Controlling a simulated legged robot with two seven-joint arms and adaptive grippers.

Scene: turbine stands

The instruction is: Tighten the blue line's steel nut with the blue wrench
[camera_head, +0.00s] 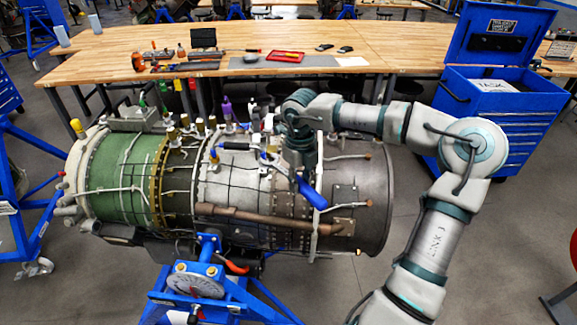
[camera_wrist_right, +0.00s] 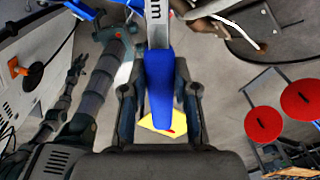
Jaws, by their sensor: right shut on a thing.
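The blue wrench (camera_head: 312,195) is in my right gripper (camera_head: 302,162), above the right half of the turbine engine (camera_head: 225,187). In the right wrist view my right gripper (camera_wrist_right: 159,98) is shut on the blue handle of the wrench (camera_wrist_right: 158,82), with a finger on each side. The wrench's grey metal shank runs to the top of that view, and its head is out of frame. Several coloured caps and fittings stand along the engine's top. I cannot make out which one is the blue line's steel nut. My left gripper is not in view.
The engine rests on a blue stand (camera_head: 205,272). Behind it is a wooden workbench (camera_head: 120,62) with tools and a red tray (camera_head: 286,57). An open blue tool chest (camera_head: 520,122) stands at the right. Red round stools (camera_wrist_right: 262,124) show in the right wrist view.

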